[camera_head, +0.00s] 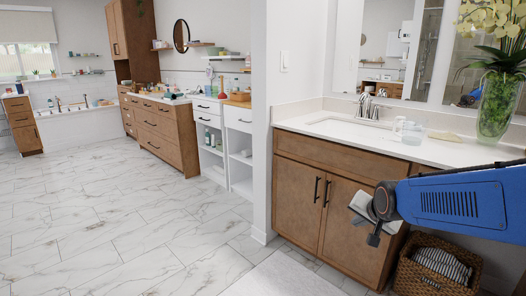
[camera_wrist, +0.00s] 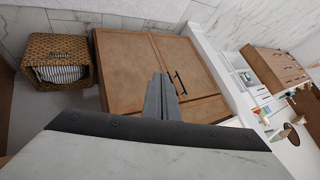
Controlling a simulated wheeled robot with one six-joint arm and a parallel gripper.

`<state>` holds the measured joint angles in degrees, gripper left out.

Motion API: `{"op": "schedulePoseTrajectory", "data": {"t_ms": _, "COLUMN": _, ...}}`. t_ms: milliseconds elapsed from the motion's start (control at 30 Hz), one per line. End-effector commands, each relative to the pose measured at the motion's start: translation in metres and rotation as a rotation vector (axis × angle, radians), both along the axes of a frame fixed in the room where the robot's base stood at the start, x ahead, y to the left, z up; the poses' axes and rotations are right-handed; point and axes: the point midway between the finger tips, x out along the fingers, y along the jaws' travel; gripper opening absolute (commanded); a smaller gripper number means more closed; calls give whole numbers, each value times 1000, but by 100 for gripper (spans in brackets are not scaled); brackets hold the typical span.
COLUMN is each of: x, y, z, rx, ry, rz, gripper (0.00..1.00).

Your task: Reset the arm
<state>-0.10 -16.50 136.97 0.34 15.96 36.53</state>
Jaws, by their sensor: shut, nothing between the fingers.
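My blue arm reaches in from the right in the head view, in front of the sink cabinet. My gripper (camera_head: 373,238) hangs at its end, in front of the right cabinet door. In the wrist view my gripper's fingers (camera_wrist: 161,98) are together at the middle, with nothing between them. The wooden vanity cabinet (camera_head: 296,178) has two doors with dark handles, and both doors are shut. The cabinet also shows in the wrist view (camera_wrist: 130,65), turned on its side. I cannot tell the exact gap between the gripper and the door.
A wicker basket (camera_head: 408,277) with striped cloth stands right of the cabinet, below my arm. The white counter (camera_head: 455,152) holds a sink, cups and a glass vase (camera_head: 497,105) with flowers. The marble floor (camera_head: 110,225) at left is clear. A wall end (camera_head: 262,120) stands left of the vanity.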

Motion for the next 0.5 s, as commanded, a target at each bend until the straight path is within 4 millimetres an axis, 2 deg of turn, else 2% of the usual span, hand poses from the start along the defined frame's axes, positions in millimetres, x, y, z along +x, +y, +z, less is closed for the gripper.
{"op": "schedulePoseTrajectory", "data": {"t_ms": 33, "x": -17, "y": 0, "z": 5, "rx": -25, "ry": 14, "rz": 27, "gripper": 0}}
{"op": "schedulePoseTrajectory", "data": {"t_ms": 200, "x": -77, "y": 0, "z": 8, "rx": -117, "ry": 91, "rz": 135, "gripper": 0}}
{"op": "schedulePoseTrajectory", "data": {"t_ms": 500, "x": -184, "y": 0, "z": 4, "rx": -259, "ry": 220, "rz": 341, "gripper": 0}}
